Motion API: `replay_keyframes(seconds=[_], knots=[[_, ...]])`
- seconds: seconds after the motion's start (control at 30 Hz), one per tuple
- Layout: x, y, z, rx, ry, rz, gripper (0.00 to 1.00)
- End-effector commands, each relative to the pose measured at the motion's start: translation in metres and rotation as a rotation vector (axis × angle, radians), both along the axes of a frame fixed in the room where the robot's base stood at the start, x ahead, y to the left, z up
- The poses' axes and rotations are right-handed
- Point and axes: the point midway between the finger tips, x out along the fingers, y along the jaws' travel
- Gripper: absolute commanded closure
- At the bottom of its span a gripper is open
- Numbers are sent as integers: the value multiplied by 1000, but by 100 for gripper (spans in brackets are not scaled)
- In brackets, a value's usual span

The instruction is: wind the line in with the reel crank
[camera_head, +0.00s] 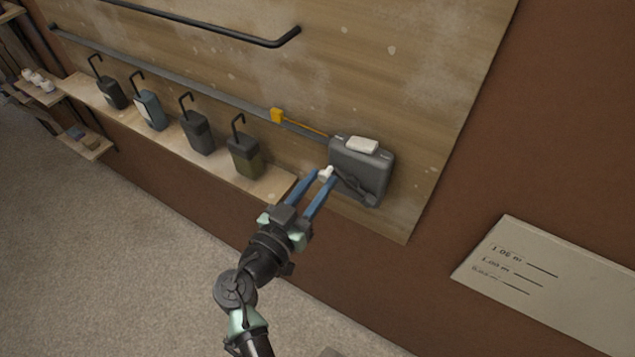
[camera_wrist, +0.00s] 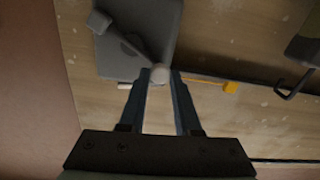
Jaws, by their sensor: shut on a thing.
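The reel (camera_head: 372,174) is a grey box mounted on the wooden wall panel. Its dark crank arm (camera_head: 353,186) slants across the front to a pale knob (camera_head: 326,172) at the upper left end. My gripper (camera_head: 325,176) has its blue fingers shut on this knob. In the wrist view the round knob (camera_wrist: 160,74) sits between the fingertips, with the crank arm (camera_wrist: 122,40) running to the upper left. A yellow line (camera_head: 306,127) runs from the reel to a yellow block (camera_head: 277,115) on the grey rail. The line's end inside the reel is hidden.
A wooden shelf (camera_head: 270,186) left of the reel carries several dark canisters (camera_head: 197,132) with hooked tops. A black bar (camera_head: 215,31) runs above. A pale block (camera_head: 362,145) sits on the reel. A sign (camera_head: 545,275) is at the lower right. The floor is clear.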

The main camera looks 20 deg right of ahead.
Motion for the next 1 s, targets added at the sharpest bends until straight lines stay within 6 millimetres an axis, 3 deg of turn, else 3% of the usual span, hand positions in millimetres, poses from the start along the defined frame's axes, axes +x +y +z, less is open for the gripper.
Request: replay_keyframes(seconds=[0.37,1.0], knots=[[4,3,-13,-125,156,0,100],[4,3,-41,-495,635,0,100]])
